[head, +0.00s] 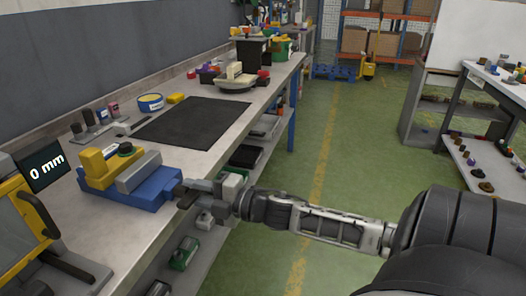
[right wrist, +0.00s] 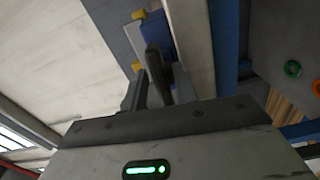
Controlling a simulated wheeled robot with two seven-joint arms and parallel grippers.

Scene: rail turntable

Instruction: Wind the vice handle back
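The vice (head: 140,190) stands on the near part of the bench, with a blue base, yellow jaw block and grey block. A small display (head: 42,166) beside it reads 0 mm. My right gripper (head: 186,194) is at the vice's right end, at the bench edge, with its dark fingers apart. In the right wrist view the fingers (right wrist: 158,92) point at the vice's blue body (right wrist: 157,32). A dark upright piece shows between them; I cannot tell whether it is the handle or whether they touch it. The handle is not clearly visible in the head view. My left gripper is out of view.
A black mat (head: 195,122) lies behind the vice, with a yellow block (head: 176,99) and a round tin (head: 150,103) near it. A yellow-framed item (head: 30,235) stands at the near left. The green floor right of the bench is clear.

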